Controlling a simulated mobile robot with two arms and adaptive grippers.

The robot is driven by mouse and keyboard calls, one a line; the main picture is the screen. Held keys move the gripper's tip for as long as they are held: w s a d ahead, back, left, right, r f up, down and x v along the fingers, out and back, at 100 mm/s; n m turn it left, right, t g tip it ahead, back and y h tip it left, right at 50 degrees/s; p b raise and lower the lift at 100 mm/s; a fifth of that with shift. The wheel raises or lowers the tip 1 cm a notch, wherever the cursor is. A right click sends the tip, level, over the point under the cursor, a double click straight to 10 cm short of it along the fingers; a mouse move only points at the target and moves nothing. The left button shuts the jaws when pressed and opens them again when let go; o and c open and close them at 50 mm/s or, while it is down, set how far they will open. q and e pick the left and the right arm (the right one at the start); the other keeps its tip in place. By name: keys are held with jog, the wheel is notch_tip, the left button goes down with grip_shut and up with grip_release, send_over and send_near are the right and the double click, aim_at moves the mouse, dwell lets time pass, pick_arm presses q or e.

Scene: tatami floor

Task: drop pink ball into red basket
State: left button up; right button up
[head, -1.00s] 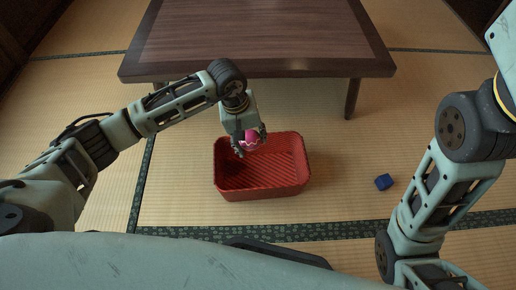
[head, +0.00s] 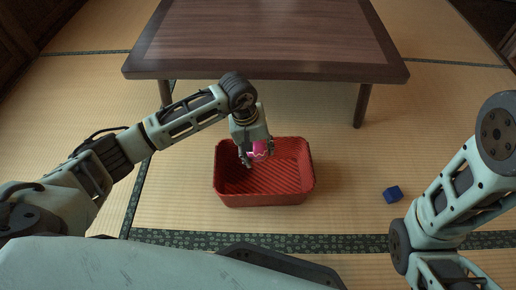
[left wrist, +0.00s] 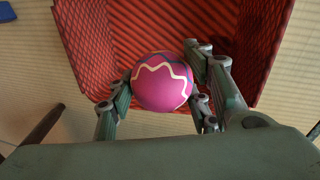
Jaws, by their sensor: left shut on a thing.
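The pink ball (left wrist: 161,84) has a pale zigzag and a dark band. My left gripper (head: 258,157) is shut on it, with fingers on both sides of the ball in the left wrist view. In the head view the ball (head: 261,149) is partly hidden by the gripper. The red basket (head: 265,199) stands on the floor with a ribbed inside. The ball and gripper appear over the basket's opening; the exact height above its floor is hard to tell. My right arm shows at the right, but its gripper is out of view.
A dark wooden table (head: 265,40) stands behind the basket. A small blue cube (head: 393,194) lies on the tatami to the right of the basket, and its corner shows in the left wrist view (left wrist: 8,11).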

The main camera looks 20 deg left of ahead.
pick_arm(q)
jog(key=o, duration=1.1)
jog(key=r, duration=0.4)
jog(key=a+r, duration=0.1)
jog(key=r, duration=0.3)
jog(key=s+a+r, duration=0.1)
jog(key=r, duration=0.2)
jog(key=shift+r, duration=0.4)
